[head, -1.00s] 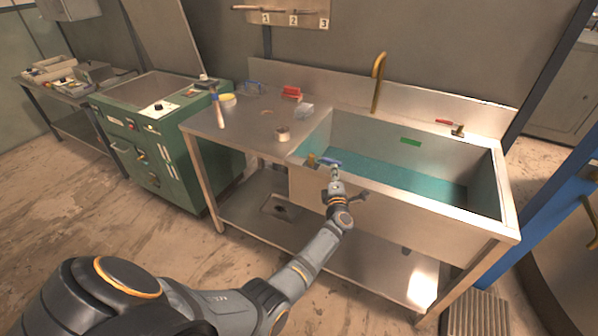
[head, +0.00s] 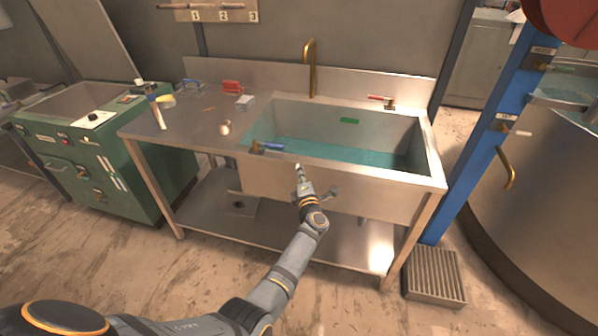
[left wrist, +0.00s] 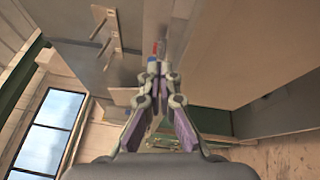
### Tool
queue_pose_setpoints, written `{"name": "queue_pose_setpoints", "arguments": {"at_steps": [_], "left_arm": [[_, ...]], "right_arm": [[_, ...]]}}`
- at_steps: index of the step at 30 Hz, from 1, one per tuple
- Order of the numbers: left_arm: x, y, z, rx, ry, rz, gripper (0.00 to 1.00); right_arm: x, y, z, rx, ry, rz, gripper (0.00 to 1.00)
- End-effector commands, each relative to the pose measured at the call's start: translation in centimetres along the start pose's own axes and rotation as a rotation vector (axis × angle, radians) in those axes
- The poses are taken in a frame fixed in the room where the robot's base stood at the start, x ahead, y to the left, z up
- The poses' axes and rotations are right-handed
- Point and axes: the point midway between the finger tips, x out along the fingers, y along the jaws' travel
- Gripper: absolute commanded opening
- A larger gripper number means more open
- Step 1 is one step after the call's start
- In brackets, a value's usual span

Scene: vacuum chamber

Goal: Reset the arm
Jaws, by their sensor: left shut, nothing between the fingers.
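My left gripper (head: 299,172) is shut and empty in front of the sink's front wall in the head view. In the left wrist view its fingers (left wrist: 157,72) meet at the tips with nothing between them. A blue-handled valve (head: 268,147) sits on the sink's front left rim, a little to the left of and beyond the gripper, and the two look apart. My left arm reaches in from the lower left. My right gripper is in neither view.
The steel sink (head: 330,172) holds teal liquid. A brass spout (head: 311,70) and a red-handled valve (head: 381,100) stand at its back. Small items lie on the counter (head: 190,120). A green cabinet (head: 110,160) stands left; a blue post (head: 487,140) and a large round vessel (head: 545,200) stand right.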

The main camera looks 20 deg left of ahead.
Motion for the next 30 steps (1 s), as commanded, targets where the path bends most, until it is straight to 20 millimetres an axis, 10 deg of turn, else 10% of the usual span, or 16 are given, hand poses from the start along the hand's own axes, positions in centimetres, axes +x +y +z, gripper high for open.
{"name": "queue_pose_setpoints", "arguments": {"at_steps": [10, 14, 24, 30], "left_arm": [[-0.2, -0.6, -0.2, 0.019, -0.008, -0.008, 0.00], [-2.5, -6.0, -1.6, 0.214, -0.095, -0.077, 0.00], [-18.9, -28.1, -12.7, 1.023, -0.590, -0.445, 0.00], [-31.3, -36.2, -22.8, 1.377, -0.907, -0.673, 0.00]], "right_arm": [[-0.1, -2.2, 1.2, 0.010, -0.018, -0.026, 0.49], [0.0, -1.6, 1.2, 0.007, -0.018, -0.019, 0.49], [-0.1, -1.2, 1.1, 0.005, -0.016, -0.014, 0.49], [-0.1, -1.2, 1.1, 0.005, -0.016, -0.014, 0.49]]}}
